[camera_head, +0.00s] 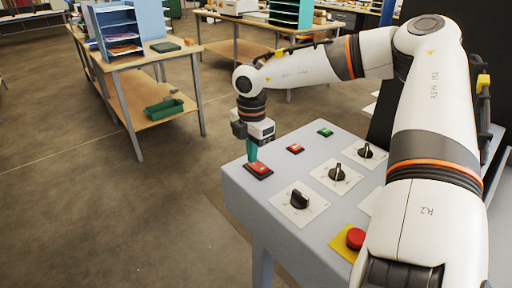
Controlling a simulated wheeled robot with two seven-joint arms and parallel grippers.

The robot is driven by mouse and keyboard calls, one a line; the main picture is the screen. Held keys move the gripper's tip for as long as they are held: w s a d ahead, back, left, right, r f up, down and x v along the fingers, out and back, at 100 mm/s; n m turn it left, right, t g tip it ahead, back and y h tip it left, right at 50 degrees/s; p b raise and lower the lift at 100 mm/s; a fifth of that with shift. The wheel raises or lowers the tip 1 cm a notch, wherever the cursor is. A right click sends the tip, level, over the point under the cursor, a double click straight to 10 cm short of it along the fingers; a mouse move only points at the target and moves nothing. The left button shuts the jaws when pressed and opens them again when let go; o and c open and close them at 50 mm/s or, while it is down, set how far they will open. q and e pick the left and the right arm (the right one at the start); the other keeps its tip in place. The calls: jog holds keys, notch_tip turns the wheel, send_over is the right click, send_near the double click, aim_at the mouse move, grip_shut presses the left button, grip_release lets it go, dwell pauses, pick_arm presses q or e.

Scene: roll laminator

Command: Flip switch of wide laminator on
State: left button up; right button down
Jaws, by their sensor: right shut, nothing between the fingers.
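The laminator's grey control panel (316,205) fills the lower right. A red rocker switch (260,171) sits near its left edge. My right gripper (251,158) points down with its teal fingers shut and empty; the tips are at the red switch and partly cover it. I cannot tell whether they touch it. A smaller red switch (295,148) and a green switch (325,132) lie farther back in the same row. My left gripper is not in view.
Black rotary knobs (299,200) stand on white plates beside the switches. A red emergency button (355,238) on a yellow base is at the panel's front. A wooden table (135,60) with shelves and a green bin (164,112) stands at the left, across open floor.

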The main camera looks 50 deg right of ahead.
aim_at(255, 163)
jog(key=shift+d+r+p, duration=0.3)
jog(key=shift+d+r, duration=0.05)
jog(key=shift+r, duration=0.35)
jog(key=shift+d+r+p, duration=0.25)
jog(key=shift+d+r, duration=0.05)
jog(key=shift+r, duration=0.4)
jog(key=shift+a+r+p, duration=0.15)
jog(key=shift+r+p, duration=0.2)
jog(key=shift+r, duration=0.75)
